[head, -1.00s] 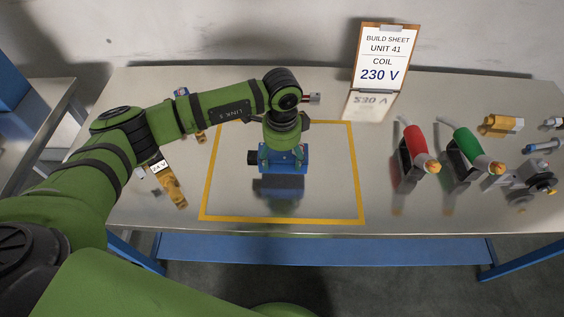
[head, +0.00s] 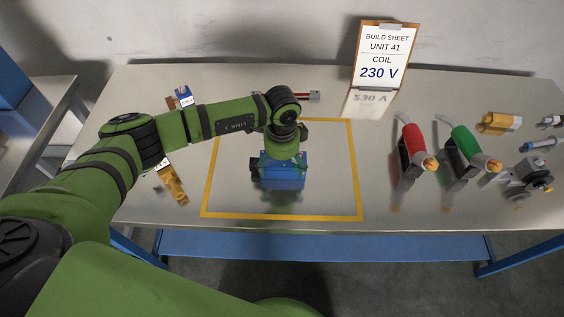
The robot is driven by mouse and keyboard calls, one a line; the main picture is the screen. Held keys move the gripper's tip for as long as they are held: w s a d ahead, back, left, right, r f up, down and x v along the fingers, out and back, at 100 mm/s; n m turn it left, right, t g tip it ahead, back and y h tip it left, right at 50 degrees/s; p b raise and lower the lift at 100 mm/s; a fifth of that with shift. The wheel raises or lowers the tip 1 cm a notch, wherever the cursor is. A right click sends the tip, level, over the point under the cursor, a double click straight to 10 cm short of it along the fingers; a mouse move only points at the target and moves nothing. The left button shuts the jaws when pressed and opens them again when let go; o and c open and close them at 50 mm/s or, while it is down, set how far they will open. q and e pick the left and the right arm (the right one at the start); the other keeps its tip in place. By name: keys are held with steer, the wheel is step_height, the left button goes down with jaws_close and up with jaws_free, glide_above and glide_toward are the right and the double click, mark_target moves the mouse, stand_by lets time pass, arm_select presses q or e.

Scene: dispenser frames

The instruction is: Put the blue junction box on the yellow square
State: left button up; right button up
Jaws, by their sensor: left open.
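The blue junction box (head: 283,171) is in the head view, inside the yellow square outline (head: 358,180) on the bench, near its middle. It has a dark piece on its left end. It appears to stand on the metal top, its reflection directly below. My left gripper (head: 282,158) is right above the box, pointing down with its jaws open around the box's top. The gripper's wrist hides part of the box's upper side. My right gripper is out of view.
A build sheet board (head: 384,55) stands at the back. Red (head: 412,140) and green (head: 468,144) cylindrical parts are to the right, with several fittings beyond. A brownish part (head: 173,182) lies left of the square. A blue and white part (head: 184,95) is behind my arm.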

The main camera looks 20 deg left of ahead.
arm_select(q)
steer(key=shift+r, duration=0.2)
step_height(320, 180, up, 12)
steer(key=b, duration=0.2)
